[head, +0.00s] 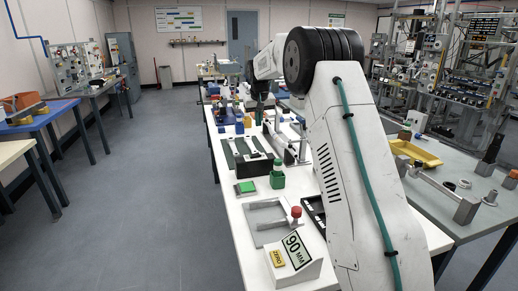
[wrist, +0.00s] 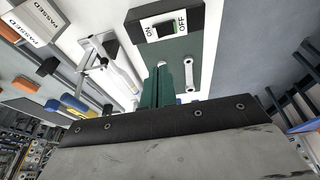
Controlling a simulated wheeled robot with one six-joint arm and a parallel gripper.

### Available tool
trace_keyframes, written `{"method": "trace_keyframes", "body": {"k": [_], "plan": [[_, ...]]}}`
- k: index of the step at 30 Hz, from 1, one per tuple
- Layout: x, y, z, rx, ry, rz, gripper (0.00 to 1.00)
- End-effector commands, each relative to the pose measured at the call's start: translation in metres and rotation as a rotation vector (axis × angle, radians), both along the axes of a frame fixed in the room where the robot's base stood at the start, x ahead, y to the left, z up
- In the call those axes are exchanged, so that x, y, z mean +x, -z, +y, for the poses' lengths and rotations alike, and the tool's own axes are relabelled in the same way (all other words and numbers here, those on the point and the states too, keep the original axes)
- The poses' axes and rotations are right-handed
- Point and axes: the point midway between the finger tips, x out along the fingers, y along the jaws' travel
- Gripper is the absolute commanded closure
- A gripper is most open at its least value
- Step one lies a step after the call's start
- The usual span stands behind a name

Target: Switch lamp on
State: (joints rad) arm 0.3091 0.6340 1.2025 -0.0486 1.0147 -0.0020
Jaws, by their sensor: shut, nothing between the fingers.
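A dark switch block with a white ON/OFF label (wrist: 165,27) is at the top middle of the wrist view. Its small black rocker (wrist: 165,30) sits between the words ON and OFF; I cannot tell which way it is tipped. My gripper (wrist: 172,75) shows as dark green fingers, shut and empty, just below the block in that picture. Whether they touch anything is unclear. In the head view my gripper (head: 257,88) hangs over the far part of the white table. I cannot make out the lamp itself in either view.
A grey bench with a yellow tray (head: 415,153) stands at right. The floor (head: 140,200) to the left is clear.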

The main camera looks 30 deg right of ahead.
Motion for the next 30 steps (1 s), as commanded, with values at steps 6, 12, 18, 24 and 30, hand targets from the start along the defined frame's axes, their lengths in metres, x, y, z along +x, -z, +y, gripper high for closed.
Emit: {"method": "trace_keyframes", "body": {"k": [6, 12, 18, 24, 30], "plan": [[0.002, 0.008, 0.0, 0.0, -0.001, 0.001, 1.0], [0.01, 0.042, -0.005, 0.001, 0.0, 0.004, 1.0], [0.022, 0.084, -0.011, 0.001, 0.0, 0.003, 1.0], [0.024, 0.117, -0.015, 0.001, 0.0, 0.004, 1.0], [0.024, 0.133, -0.018, 0.0, 0.0, 0.001, 1.0]]}}
